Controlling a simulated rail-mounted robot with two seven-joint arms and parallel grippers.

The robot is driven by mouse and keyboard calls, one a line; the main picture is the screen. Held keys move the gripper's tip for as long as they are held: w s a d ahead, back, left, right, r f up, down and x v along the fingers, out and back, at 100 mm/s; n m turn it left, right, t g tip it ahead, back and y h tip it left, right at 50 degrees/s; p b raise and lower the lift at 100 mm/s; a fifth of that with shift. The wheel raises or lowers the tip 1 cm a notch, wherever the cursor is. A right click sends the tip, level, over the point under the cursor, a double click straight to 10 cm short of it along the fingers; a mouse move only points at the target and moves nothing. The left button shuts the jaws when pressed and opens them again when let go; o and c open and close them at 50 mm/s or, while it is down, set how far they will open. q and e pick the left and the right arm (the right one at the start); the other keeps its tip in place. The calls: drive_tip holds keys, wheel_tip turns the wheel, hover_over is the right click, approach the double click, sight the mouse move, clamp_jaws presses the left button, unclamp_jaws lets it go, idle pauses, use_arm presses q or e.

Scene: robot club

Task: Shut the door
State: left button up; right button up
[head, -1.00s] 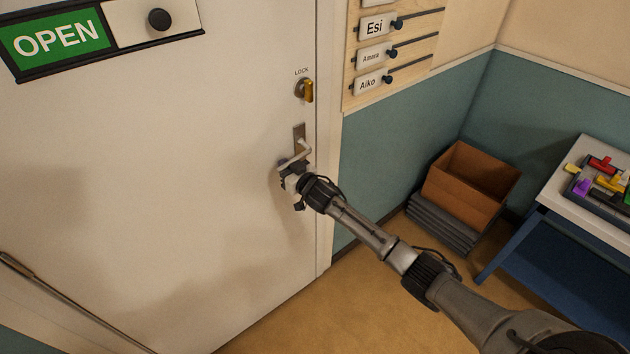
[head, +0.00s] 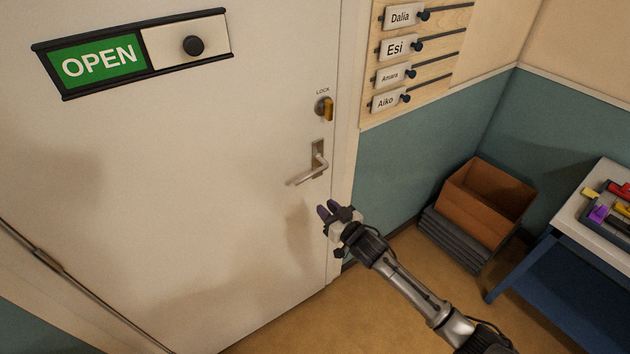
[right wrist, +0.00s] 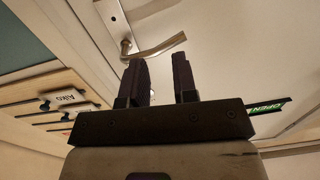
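The white door (head: 190,200) fills the left of the head view and looks flush with its frame, with no gap that I can see. Its lever handle (head: 308,171) slants down to the left. A brass lock knob (head: 326,108) sits above it. My right gripper (head: 328,211) is below the handle, clear of it, with its fingers apart and empty. In the right wrist view the gripper (right wrist: 160,82) shows open fingers, with the handle (right wrist: 158,46) beyond their tips. My left gripper is not in view.
An OPEN slider sign (head: 135,52) is on the door. A name board (head: 418,55) hangs right of the frame. A brown box (head: 487,200) sits on a dark stack by the wall. A table (head: 610,235) with coloured pieces stands at right. The floor between is clear.

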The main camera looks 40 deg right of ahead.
sight(308, 176)
drive_tip(key=shift+o, duration=0.7)
drive_tip(key=shift+s+a+r+m+h+p, duration=0.15)
drive_tip(key=shift+s+r+p, duration=0.1)
drive_tip(key=shift+r+p, duration=0.2)
drive_tip(key=shift+s+a+r+m+h+p, duration=0.1)
drive_tip(key=shift+s+r+m+h+p, duration=0.1)
drive_tip(key=shift+r+p, duration=0.25)
drive_tip(key=shift+o, duration=0.7)
drive_tip(key=shift+s+d+f+n+b, duration=0.15)
drive_tip(key=shift+n+b, duration=0.3)
drive_tip(key=shift+n, duration=0.4)
drive_tip(key=w+n, duration=0.4)
drive_tip(key=n, duration=0.2)
drive_tip(key=w+d+r+n, duration=0.1)
drive_tip(key=w+n, duration=0.3)
drive_tip(key=n, duration=0.3)
drive_tip(key=w+d+r+n+t, duration=0.1)
drive_tip(key=w+n, duration=0.3)
drive_tip(key=n, duration=0.3)
drive_tip(key=shift+d+r, duration=0.1)
drive_tip(key=shift+r, duration=0.15)
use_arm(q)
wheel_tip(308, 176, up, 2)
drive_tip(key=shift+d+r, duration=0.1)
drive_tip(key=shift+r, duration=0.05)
use_arm(e)
drive_tip(key=shift+w+d+r, duration=0.1)
drive_tip(key=shift+w, duration=0.75)
